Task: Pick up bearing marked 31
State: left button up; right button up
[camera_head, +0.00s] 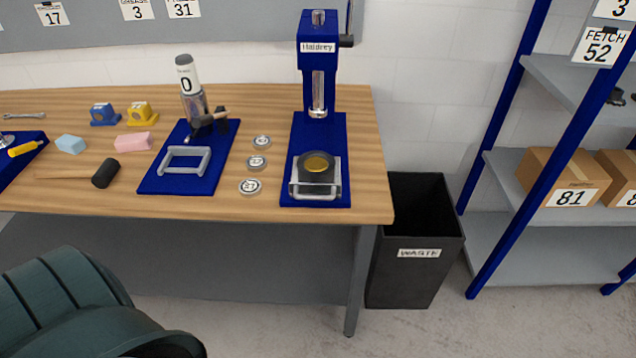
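Three round metal bearings lie in a column on the wooden table, between the blue base plate and the press: a far one (262,142), a middle one (256,162) and a near one (251,187). Each has a pale face with a small dark number, too small to read with certainty. A card marked 31 (183,10) hangs on the grey board at the top, under a partly cut-off word. Neither of my grippers is in view.
A blue press (319,60) with a clear-walled fixture (315,190) stands right of the bearings. A blue plate (165,183) with a grey frame and a bottle (188,75) stand left. A black waste bin (415,280) is beside the table. A shelf (540,235) holds boxes.

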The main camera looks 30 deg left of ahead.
aim_at(252, 188)
jog(key=u, duration=1.5)
jog(key=z, duration=2.05)
jog(key=k+j, duration=0.3)
jog(key=j, duration=0.2)
jog(key=k+j, duration=0.65)
jog(key=j, duration=0.3)
jog(key=z, duration=0.05)
